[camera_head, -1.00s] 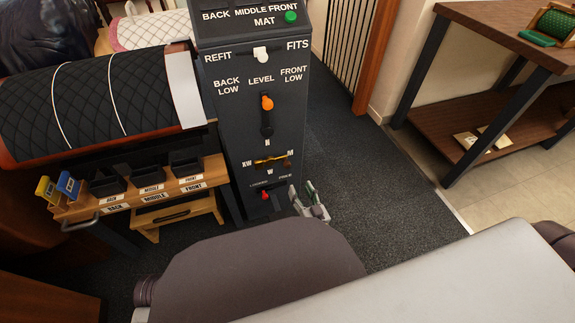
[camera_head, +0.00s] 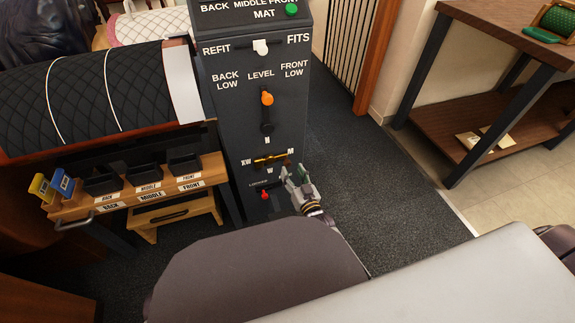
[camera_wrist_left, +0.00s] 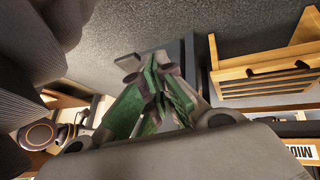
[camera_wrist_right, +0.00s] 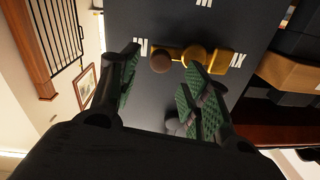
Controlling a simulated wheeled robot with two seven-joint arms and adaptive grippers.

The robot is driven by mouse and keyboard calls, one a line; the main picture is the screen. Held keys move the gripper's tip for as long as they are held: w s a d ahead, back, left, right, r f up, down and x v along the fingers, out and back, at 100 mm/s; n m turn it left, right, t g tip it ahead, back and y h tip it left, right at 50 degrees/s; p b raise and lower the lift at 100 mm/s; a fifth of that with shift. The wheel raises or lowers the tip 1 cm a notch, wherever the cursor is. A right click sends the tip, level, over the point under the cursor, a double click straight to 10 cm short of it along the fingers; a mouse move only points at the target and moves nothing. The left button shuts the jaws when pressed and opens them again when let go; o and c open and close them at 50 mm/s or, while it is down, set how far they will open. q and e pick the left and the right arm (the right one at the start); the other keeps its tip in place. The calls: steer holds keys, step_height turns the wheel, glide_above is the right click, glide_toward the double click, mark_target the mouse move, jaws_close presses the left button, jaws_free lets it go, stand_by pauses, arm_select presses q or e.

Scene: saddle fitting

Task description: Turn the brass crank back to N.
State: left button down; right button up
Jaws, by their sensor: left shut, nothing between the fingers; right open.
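The brass crank (camera_head: 270,160) sits on the front of the dark control pillar, among the marks N above, M right, W below and XW left. Its bar lies roughly level between the XW and M sides. In the right wrist view the crank (camera_wrist_right: 194,56) appears upside down, with a round brown knob (camera_wrist_right: 160,63) on the M side. My right gripper (camera_head: 294,175) is open just below and right of the crank. Its fingers stand apart near the knob, holding nothing. My left gripper (camera_wrist_left: 160,92) is shut and empty in the left wrist view, outside the head view.
A red knob (camera_head: 264,195) sits low on the pillar (camera_head: 224,110), below the crank. An orange-tipped level lever (camera_head: 267,98) and a white slider (camera_head: 261,47) are above. A wooden bin shelf (camera_head: 70,209) stands left. Carpet right of the pillar is clear.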

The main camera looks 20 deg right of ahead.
mark_target(289, 165)
steer(key=shift+w+a+b, duration=0.1)
steer(key=shift+w+b, duration=0.3)
steer(key=shift+w, duration=0.85)
steer(key=shift+w+b, duration=0.3)
steer(key=shift+w, duration=0.45)
steer(key=shift+w+a, duration=0.1)
steer(key=shift+w, duration=0.75)
arm_select(q)
steer(key=f, duration=0.3)
steer(key=shift+d+f+t+b, duration=0.2)
steer(key=shift+f+t+b, duration=0.1)
steer(key=shift+t, duration=0.1)
steer(key=shift+w+r, duration=0.1)
steer(key=shift+r, duration=0.1)
arm_select(e)
steer(key=c, duration=0.5)
jaws_close()
arm_select(q)
steer(key=shift+w+d+r, duration=0.15)
steer(key=shift+w, duration=0.15)
